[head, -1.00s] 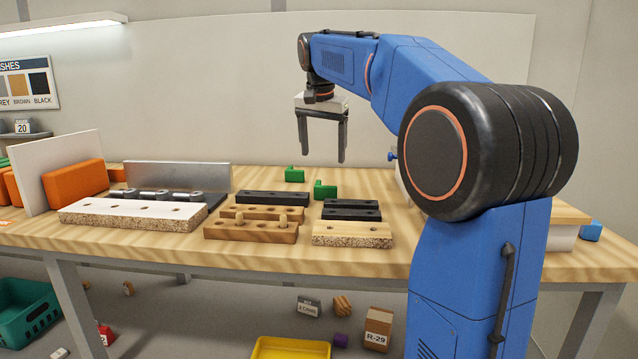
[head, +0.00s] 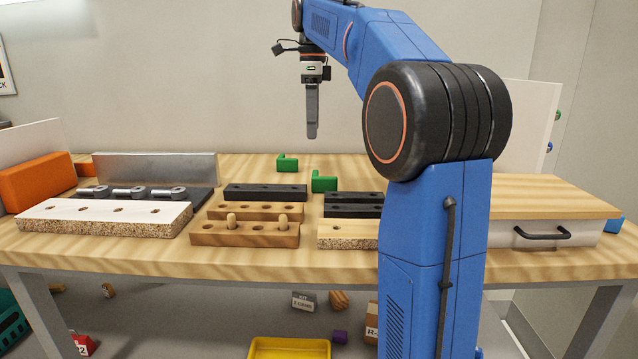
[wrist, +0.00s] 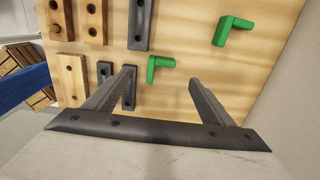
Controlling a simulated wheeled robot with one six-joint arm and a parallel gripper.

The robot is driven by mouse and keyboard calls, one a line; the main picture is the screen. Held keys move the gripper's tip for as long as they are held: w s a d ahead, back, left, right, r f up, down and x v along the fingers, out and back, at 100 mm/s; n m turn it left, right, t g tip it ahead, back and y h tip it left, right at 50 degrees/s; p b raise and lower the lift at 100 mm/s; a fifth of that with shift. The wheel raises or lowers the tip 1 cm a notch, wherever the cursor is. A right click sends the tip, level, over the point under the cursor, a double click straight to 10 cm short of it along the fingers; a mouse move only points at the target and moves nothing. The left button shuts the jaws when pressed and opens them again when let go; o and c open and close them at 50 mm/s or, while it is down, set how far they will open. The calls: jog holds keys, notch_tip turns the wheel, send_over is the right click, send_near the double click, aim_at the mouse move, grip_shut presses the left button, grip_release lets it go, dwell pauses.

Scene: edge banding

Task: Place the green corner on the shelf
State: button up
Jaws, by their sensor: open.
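Two green corners lie on the wooden workbench: one further back (head: 287,164) and one nearer and to its right (head: 323,182). Both are L-shaped and separate from each other. They also show in the wrist view, one just beyond the fingers (wrist: 157,66) and one to the upper right (wrist: 233,28). My gripper (head: 312,136) hangs in the air above the bench, pointing down, seen edge-on in the head view. In the wrist view its two fingers (wrist: 162,79) are spread apart with nothing held. I cannot make out which thing is the shelf.
Wooden strips with holes and pegs (head: 245,233), black strips (head: 265,192) and a white-topped board (head: 105,216) occupy the bench's left and middle. A drawer box with a wooden top (head: 545,235) stands at the right. An orange block (head: 35,180) is at far left.

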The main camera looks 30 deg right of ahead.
send_near(315, 173)
jog(key=f, duration=0.5)
jog(key=shift+s+a, duration=0.2)
jog(key=shift+a, duration=0.2)
jog(key=shift+w+d+f, duration=0.1)
jog(key=shift+d+f, duration=0.05)
jog(key=shift+f, duration=1.3)
jog(key=shift+w+d+f, duration=0.1)
jog(key=shift+d+f, duration=0.05)
jog(key=shift+f, duration=1.25)
jog(key=c, duration=1.2)
jog(key=shift+r, duration=0.1)
notch_tip(315, 173, up, 10)
jog(key=shift+f, duration=0.15)
jog(key=shift+s, duration=0.1)
